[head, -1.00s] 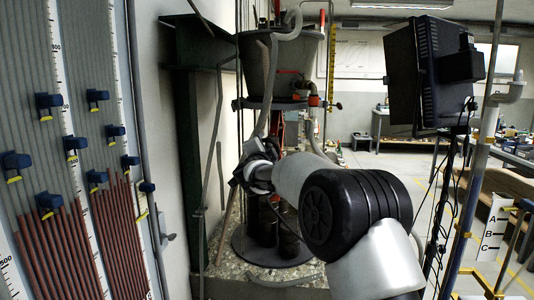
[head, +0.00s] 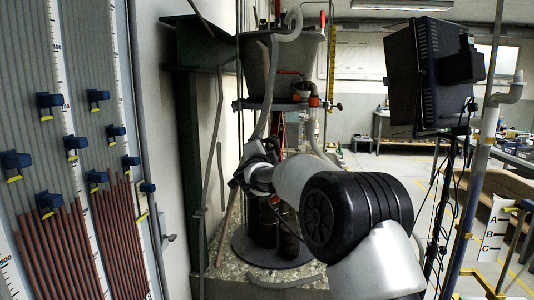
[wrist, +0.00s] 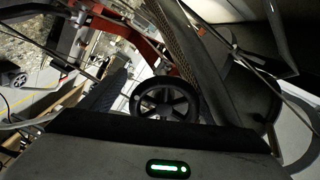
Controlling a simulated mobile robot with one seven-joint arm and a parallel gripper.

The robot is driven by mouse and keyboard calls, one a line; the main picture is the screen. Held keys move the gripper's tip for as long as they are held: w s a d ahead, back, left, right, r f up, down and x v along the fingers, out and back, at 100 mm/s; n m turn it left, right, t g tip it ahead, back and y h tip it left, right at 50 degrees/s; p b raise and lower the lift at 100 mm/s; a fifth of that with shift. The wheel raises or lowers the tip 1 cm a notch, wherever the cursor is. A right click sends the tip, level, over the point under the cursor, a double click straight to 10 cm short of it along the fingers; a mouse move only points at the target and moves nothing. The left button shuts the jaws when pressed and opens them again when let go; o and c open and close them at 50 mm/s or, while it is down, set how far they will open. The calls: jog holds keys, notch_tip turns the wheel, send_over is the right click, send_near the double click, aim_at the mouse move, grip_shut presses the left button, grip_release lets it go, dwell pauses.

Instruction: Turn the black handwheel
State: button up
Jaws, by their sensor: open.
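The black handwheel (wrist: 166,103), a round rim with several spokes, shows in the middle of the wrist view, just beyond the front edge of my gripper's housing. My gripper (wrist: 145,62) is open, with one dark textured finger to the left of the wheel and the other to its upper right. The wheel appears between the two fingers; I cannot tell whether either touches it. In the head view my gripper (head: 246,174) is small and dark at the end of my arm, in front of the tank stand. I cannot make out the handwheel there.
A grey tank (head: 270,70) stands above a round dark base plate (head: 270,250) with pipes and hoses around it. A green steel column (head: 188,150) and a manometer panel (head: 75,150) are on the left. A black lamp or screen (head: 430,70) on a stand is at right.

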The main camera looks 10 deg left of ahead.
jog(key=s+b, duration=0.1)
jog(key=s, duration=1.6)
jog(key=shift+s+a, duration=0.2)
jog(key=shift+a, duration=0.1)
jog(key=s+d+r+n+g+y, duration=0.2)
jog(key=s+d+n+g+y, duration=0.15)
jog(key=s+n, duration=0.4)
jog(key=s+d+f+n+g+h, duration=0.1)
jog(key=s+d+f+n+g, duration=0.15)
jog(key=s+d+f, duration=0.55)
jog(key=s+d+f+n+g+h, duration=0.1)
jog(key=s+d+f+g, duration=0.3)
jog(key=s, duration=0.7)
jog(key=s+d+f+n+g+h, duration=0.15)
jog(key=s+d+f, duration=0.25)
jog(key=s+d, duration=0.5)
notch_tip(320, 180, up, 17)
jog(key=s+p, duration=0.2)
jog(key=p, duration=1.5)
jog(key=shift+s+a+r+n+g+y+p, duration=0.15)
jog(key=shift+a+r+n+g+y+p, duration=0.1)
jog(key=shift+n+g+y+p, duration=0.15)
